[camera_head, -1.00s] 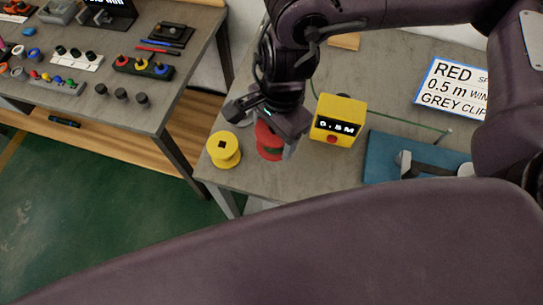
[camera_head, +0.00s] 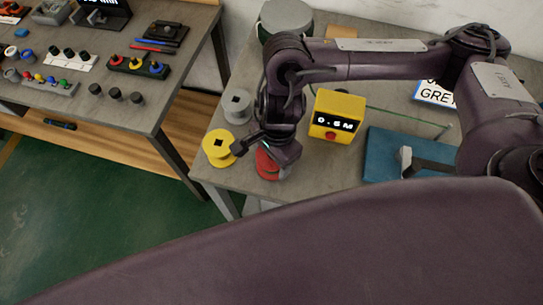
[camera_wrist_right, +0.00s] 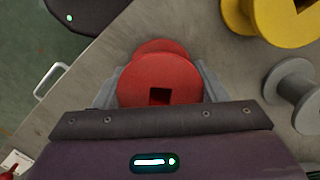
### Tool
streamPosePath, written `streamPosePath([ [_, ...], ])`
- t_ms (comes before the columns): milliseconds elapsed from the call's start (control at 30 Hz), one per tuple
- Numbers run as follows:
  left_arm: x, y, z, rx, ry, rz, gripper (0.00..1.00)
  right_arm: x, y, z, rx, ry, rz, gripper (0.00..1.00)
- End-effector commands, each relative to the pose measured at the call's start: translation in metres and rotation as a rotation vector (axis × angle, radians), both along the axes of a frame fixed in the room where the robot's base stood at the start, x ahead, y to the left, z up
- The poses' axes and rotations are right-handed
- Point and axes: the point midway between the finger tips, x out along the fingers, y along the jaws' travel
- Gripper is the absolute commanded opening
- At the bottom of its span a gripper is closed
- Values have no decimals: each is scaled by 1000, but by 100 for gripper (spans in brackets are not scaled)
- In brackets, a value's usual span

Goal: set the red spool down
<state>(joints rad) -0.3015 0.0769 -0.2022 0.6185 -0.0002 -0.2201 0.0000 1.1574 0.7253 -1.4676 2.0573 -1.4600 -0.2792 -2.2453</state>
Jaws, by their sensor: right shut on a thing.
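The red spool (camera_head: 267,166) is at the front part of the right-hand table (camera_head: 310,195), partly hidden by my right gripper. My right gripper (camera_head: 268,158) points down and is shut on it. In the right wrist view the red spool (camera_wrist_right: 158,75) sits between the two grey fingers, its flange and square hole facing the camera. Whether its underside touches the tabletop cannot be told. My left gripper is not in view.
A yellow spool (camera_head: 217,147) stands close left of the red one, with a grey spool (camera_head: 237,106) behind it. A yellow meter box (camera_head: 336,116) stands to the right, then a blue mat (camera_head: 385,155). The table's front edge is near.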

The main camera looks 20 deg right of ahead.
Motion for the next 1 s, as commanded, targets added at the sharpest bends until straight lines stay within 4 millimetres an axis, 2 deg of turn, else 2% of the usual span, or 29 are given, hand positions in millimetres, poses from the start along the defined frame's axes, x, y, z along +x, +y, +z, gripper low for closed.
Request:
streamPosePath([
  [200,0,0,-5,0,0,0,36,0,0,-5,0,0,1,43],
  [233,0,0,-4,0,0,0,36,0,0,-3,0,0,1,68],
  [400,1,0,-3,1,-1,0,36,0,0,-3,0,0,0,87],
  [667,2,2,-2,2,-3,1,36,0,0,-2,0,0,0,87],
  [767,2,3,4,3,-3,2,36,0,0,4,0,0,0,87],
  [867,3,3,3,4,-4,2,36,2,-1,14,0,-6,0,87],
  [1000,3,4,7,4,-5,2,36,4,-4,39,0,-8,1,87],
])
